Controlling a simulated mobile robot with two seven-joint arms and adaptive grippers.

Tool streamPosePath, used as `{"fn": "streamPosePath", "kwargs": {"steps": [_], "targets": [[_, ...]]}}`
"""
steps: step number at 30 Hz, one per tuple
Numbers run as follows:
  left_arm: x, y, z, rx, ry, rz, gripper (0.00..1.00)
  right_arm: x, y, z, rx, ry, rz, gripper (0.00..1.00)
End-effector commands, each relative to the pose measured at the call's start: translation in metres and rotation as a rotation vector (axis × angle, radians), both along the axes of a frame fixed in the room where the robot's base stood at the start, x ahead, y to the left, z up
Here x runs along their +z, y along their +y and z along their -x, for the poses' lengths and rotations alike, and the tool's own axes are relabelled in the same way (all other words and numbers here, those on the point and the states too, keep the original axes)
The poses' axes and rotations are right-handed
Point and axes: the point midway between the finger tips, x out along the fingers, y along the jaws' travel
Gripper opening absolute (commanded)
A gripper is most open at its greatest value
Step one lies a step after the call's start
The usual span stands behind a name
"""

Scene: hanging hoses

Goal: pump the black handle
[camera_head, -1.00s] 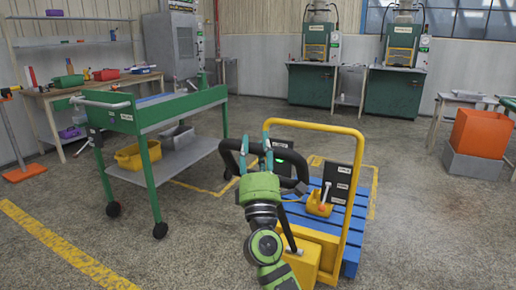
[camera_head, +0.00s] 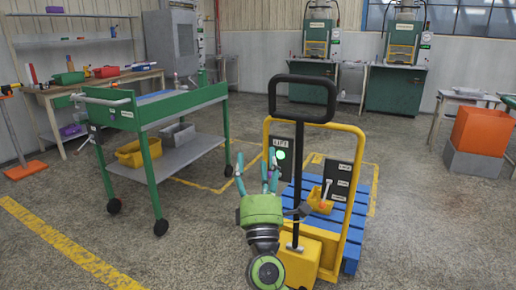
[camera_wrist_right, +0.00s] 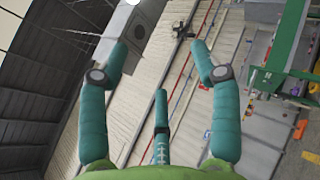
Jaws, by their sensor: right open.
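The black handle (camera_head: 329,97) is a closed loop on top of a dark shaft (camera_head: 299,170). It stands upright above the yellow pallet truck (camera_head: 361,150). My right gripper (camera_head: 256,168) is below and left of the loop, apart from it, with its teal fingers pointing up. It is open, and its fingers stand spread and empty in the right wrist view (camera_wrist_right: 160,65). The handle does not show in that view. My left gripper is not in view.
A LIFT panel with a lit green lamp (camera_head: 281,154) is on the truck's frame. A blue pallet (camera_head: 352,222) lies behind it. A green cart (camera_head: 182,110) stands to the left.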

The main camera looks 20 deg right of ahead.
Motion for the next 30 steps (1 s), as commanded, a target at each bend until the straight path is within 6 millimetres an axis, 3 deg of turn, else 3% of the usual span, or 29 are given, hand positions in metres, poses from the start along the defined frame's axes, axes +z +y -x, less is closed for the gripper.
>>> {"fn": "streamPosePath", "kwargs": {"steps": [6, 12, 30], "targets": [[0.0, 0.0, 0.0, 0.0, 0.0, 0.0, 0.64, -0.029, 0.012, 0.033, 0.001, 0.004, 0.003, 0.64], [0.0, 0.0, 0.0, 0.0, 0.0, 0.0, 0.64, -0.041, 0.018, 0.049, 0.0, 0.001, 0.001, 0.64], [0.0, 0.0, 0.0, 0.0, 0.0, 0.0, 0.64, -0.047, 0.018, 0.049, 0.004, 0.011, -0.008, 0.64]]}}
